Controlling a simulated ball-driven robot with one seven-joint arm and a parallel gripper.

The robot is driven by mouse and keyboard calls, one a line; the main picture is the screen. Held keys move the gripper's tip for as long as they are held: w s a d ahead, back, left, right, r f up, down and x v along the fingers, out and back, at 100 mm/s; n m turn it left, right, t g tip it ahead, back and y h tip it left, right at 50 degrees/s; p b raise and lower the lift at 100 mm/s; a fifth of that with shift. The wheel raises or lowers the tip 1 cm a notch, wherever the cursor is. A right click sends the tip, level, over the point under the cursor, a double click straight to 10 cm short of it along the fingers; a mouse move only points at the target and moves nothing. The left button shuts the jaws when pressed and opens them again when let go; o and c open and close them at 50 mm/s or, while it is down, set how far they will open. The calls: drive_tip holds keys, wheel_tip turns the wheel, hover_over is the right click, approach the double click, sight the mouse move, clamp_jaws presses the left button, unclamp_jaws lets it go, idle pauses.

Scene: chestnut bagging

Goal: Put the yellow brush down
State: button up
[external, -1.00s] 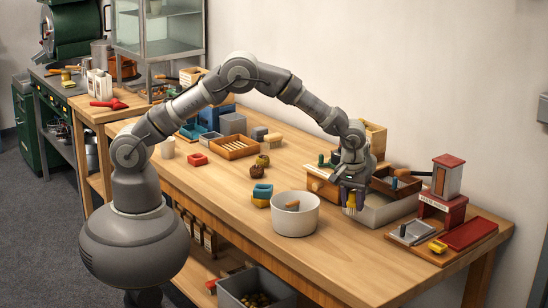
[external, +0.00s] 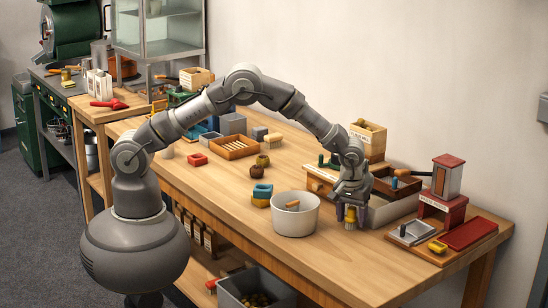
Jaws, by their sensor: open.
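The yellow brush (external: 350,213) is upright with its pale bristles down, at or very near the table top (external: 375,250). It is between the fingers of my gripper (external: 351,212). The fingers are open around the brush. The upper part of the brush is hidden by the gripper, and I cannot tell whether a finger touches it.
A white bowl (external: 296,222) with a wooden-handled thing in it stands to the left. A grey-and-wood tray (external: 392,212) is just behind and right. The red stand (external: 443,208) and its board are farther right. The table in front of the brush is clear.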

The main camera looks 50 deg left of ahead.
drive_tip(key=shift+r, duration=0.1)
wheel_tip(320, 180, up, 12)
drive_tip(key=s+p, duration=0.2)
drive_tip(key=p, duration=0.2)
wheel_tip(320, 180, up, 17)
drive_tip(key=t+h, duration=0.2)
drive_tip(key=t, duration=0.1)
hover_over(349, 220)
drive_tip(key=w+a, duration=0.7)
drive_tip(key=a, duration=0.1)
drive_tip(key=a+r+m+t, duration=0.1)
drive_tip(key=a+r+t, duration=0.1)
drive_tip(key=a+r, duration=0.55)
drive_tip(key=a+r+m+t, duration=0.15)
drive_tip(key=a+r, duration=0.35)
drive_tip(key=r, duration=0.5)
drive_tip(key=s+a+r+t, duration=0.2)
drive_tip(key=s+a+r, duration=0.2)
drive_tip(key=r, duration=0.3)
drive_tip(key=s+a+r+m+t, duration=0.1)
drive_tip(key=s+a+r+t, duration=0.2)
drive_tip(key=s+a+r, duration=0.2)
drive_tip(key=s+a+r+m+t+y, duration=0.1)
drive_tip(key=s+a+r, duration=0.4)
drive_tip(key=r, duration=0.6)
drive_tip(key=shift+a+t, duration=0.6)
drive_tip(key=shift+t, duration=0.05)
drive_tip(key=shift+f+b, duration=0.1)
drive_tip(key=shift+b, duration=0.2)
